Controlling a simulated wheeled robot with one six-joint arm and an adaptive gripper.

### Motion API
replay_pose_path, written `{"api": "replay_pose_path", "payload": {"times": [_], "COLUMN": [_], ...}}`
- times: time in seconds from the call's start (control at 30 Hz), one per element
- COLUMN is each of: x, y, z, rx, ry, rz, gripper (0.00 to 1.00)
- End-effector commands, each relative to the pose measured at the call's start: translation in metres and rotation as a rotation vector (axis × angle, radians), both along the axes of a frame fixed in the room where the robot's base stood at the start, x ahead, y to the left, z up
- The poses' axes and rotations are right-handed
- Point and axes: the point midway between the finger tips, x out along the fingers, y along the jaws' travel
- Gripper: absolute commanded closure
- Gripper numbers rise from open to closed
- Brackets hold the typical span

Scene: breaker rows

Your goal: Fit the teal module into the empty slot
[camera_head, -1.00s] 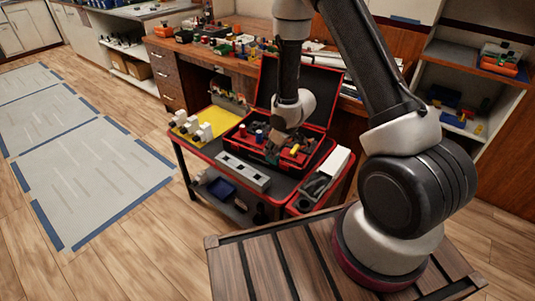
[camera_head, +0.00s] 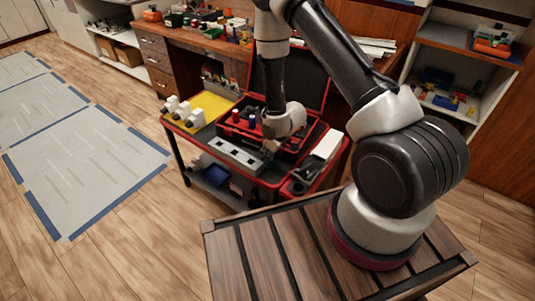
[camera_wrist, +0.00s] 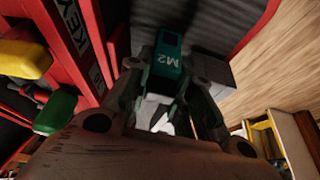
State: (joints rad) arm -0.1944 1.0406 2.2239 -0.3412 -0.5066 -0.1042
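The teal module (camera_wrist: 169,57), marked M2, sits between the two fingertips of my gripper (camera_wrist: 168,80) in the wrist view. The fingers appear closed on its sides. In the head view my gripper (camera_head: 270,147) points down over the cart, just beyond the right end of a grey slotted rail (camera_head: 252,173). The module is small and dark there, mostly lost against the gripper. The rail lies along the cart's near edge with several dark square openings on top. I cannot tell which opening is the empty slot.
An open red-edged case (camera_head: 310,85) with loose parts stands behind my gripper. A white box (camera_head: 327,145) and a black tray (camera_head: 300,187) are on the right.

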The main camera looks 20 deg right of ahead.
Motion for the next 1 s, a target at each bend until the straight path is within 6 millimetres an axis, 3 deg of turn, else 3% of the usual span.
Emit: {"api": "replay_pose_path", "payload": {"times": [0.47, 0.8, 1.0], "x": [-0.001, -0.023, -0.033], "y": [-0.001, -0.018, -0.025], "z": [0.008, 0.074, 0.104], "rx": [0.0, 0.001, 0.001], "ry": [-0.001, -0.003, -0.002], "rz": [0.0, -0.003, -0.001], "gripper": [0.68, 0.68, 0.68]}}
